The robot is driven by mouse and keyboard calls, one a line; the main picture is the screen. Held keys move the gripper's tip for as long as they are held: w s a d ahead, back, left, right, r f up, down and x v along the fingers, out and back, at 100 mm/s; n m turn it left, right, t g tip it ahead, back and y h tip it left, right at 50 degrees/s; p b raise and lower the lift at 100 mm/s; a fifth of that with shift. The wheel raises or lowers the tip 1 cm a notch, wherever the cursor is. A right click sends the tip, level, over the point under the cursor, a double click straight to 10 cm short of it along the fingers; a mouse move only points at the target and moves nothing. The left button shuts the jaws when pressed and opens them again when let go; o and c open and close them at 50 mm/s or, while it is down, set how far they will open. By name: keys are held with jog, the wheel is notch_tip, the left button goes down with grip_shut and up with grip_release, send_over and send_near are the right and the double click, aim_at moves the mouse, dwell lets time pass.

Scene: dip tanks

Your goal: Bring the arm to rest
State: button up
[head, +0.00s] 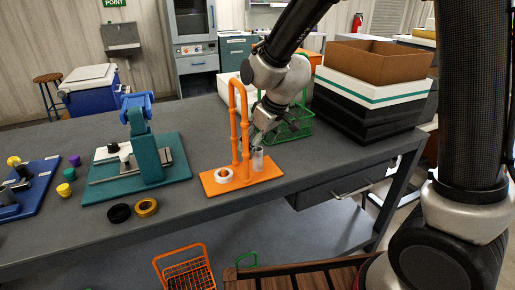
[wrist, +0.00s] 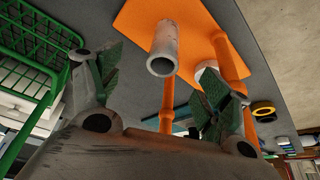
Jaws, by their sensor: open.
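My arm reaches over the bench in the head view, with my gripper (head: 262,120) low behind the orange stand and partly hidden by its post. In the wrist view my gripper (wrist: 158,82) has its two fingers wide apart, with nothing between them. A pale grey cylinder (wrist: 163,50) stands on the orange base ahead of the fingers, apart from them. The cylinder (head: 257,160) also shows upright on the right part of the orange stand's base (head: 242,182) in the head view.
A green wire basket (head: 292,127) stands close behind and right of my gripper. A white ring (head: 223,175) lies on the stand's base. A teal fixture (head: 145,155) stands to the left. Black-and-white crates with a brown box (head: 378,65) stand right. Bench front right is clear.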

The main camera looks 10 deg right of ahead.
notch_tip(320, 180, up, 5)
jog(key=shift+f, duration=0.1)
dwell(0.5)
jog(key=w+d+r, duration=0.1)
jog(key=d+r, duration=0.3)
jog(key=r, duration=0.3)
jog(key=shift+w+d, duration=0.15)
jog(key=shift+w, duration=0.05)
dwell(0.4)
